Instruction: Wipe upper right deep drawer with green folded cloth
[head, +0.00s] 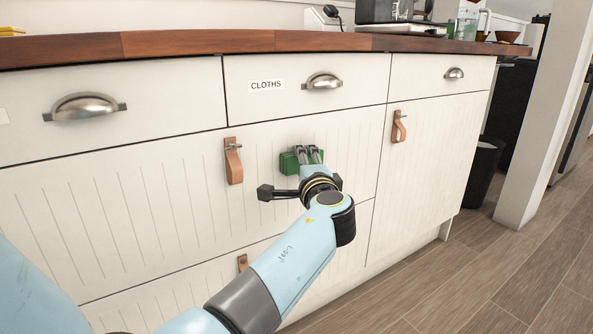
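The green folded cloth (288,163) is against the white grooved front of a deep drawer (150,195), right of its leather pull (233,162). My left gripper (307,154) has its fingers close together on the cloth and holds it at the panel. The fingers and wrist hide part of the cloth, and any contact with the panel behind it is hidden. My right gripper is not in view.
Shallow drawers with metal cup handles, one labelled CLOTHS (266,86), sit above under the wooden worktop (180,43). Another leather pull (399,127) is on the panel to the right. A black bin (483,172) and white post (545,120) stand beyond. The floor at right is clear.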

